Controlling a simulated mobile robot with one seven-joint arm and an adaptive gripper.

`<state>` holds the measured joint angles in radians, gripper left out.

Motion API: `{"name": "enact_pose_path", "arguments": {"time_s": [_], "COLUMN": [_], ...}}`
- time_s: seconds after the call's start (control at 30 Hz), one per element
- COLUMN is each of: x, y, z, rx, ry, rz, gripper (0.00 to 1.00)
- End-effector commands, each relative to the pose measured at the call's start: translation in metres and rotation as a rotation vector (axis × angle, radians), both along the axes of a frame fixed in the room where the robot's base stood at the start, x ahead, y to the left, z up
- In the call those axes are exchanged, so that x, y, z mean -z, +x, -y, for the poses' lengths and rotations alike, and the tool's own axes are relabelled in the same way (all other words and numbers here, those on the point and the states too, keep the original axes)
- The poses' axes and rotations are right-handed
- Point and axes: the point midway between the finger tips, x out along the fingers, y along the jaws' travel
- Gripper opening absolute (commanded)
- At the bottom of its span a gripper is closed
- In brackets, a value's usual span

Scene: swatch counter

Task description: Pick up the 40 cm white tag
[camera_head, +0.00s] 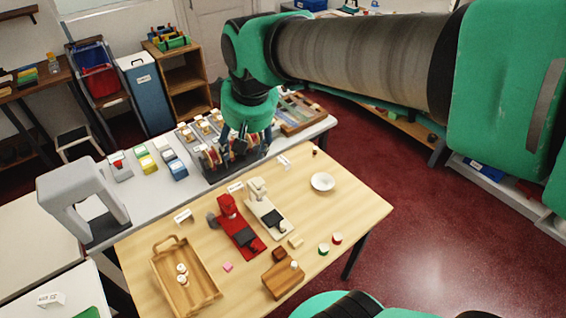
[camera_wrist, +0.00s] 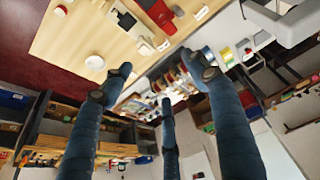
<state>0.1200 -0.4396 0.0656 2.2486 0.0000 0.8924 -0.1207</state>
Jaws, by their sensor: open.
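Small white tags stand on the wooden table in the head view: one (camera_head: 284,161) near the far edge, one (camera_head: 236,187) behind the coffee-machine-like devices, and one (camera_head: 183,216) at the left. Another white tag (camera_head: 50,299) stands on the counter at lower left. Their print is too small to read, so I cannot tell which is the 40 cm one. My gripper (camera_head: 234,143) hangs over the grey counter by the rack of spools. In the wrist view its dark fingers (camera_wrist: 165,88) are spread apart with nothing between them.
The rack of spools (camera_head: 222,160) stands close below my gripper. On the wooden table are a red device (camera_head: 240,232), a cream device (camera_head: 268,215), a white plate (camera_head: 322,181) and a wooden tray (camera_head: 158,272). A grey arch (camera_head: 72,192) stands at left. The table's right end is fairly clear.

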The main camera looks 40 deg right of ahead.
Motion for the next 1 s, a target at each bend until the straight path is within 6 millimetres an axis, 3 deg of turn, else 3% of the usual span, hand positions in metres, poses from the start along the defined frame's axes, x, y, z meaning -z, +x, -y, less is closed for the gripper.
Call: {"name": "enact_pose_path", "arguments": {"time_s": [0.1,0.53,1.0], "x": [0.006,0.047,0.13], "y": [0.029,0.124,0.209], "z": [0.016,0.083,0.173], "rx": [0.004,0.007,0.008], "ry": [-0.005,-0.015,-0.008], "rz": [-0.03,-0.122,-0.222], "gripper": [0.59,0.59,0.59]}}
